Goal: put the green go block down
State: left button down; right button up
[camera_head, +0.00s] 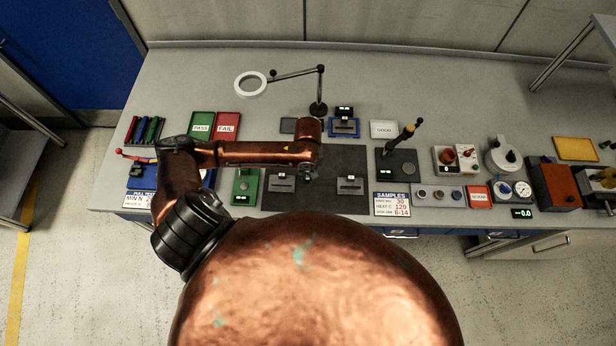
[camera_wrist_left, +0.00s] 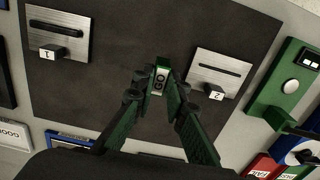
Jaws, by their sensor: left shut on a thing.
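My left gripper (camera_wrist_left: 158,88) is shut on the green go block (camera_wrist_left: 160,78), whose pale label reads GO in the left wrist view. It holds the block over the dark mat (camera_wrist_left: 120,55), between two metal slotted plates. The plate marked 2 (camera_wrist_left: 220,72) is close on the right in that view, and the plate marked 1 (camera_wrist_left: 60,32) is farther off on the left. I cannot tell the block's height above the mat. In the head view my left gripper (camera_head: 307,172) is over the mat (camera_head: 318,198) and the block is not clearly seen. My right gripper is not in view.
A green device (camera_head: 245,186) stands left of the mat, and a dark unit with a lever (camera_head: 397,165) right of it. PASS (camera_head: 201,126) and FAIL (camera_head: 228,126) trays and a ring magnifier (camera_head: 250,84) are behind. The mat between the plates looks clear.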

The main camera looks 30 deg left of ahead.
aim_at(308, 177)
pick_arm(q)
jog(key=shift+w+f, duration=0.25)
jog(key=shift+f, duration=1.65)
jog(key=shift+f, duration=0.1)
jog(key=c, duration=1.9)
grip_release()
jog(key=shift+c, duration=0.2)
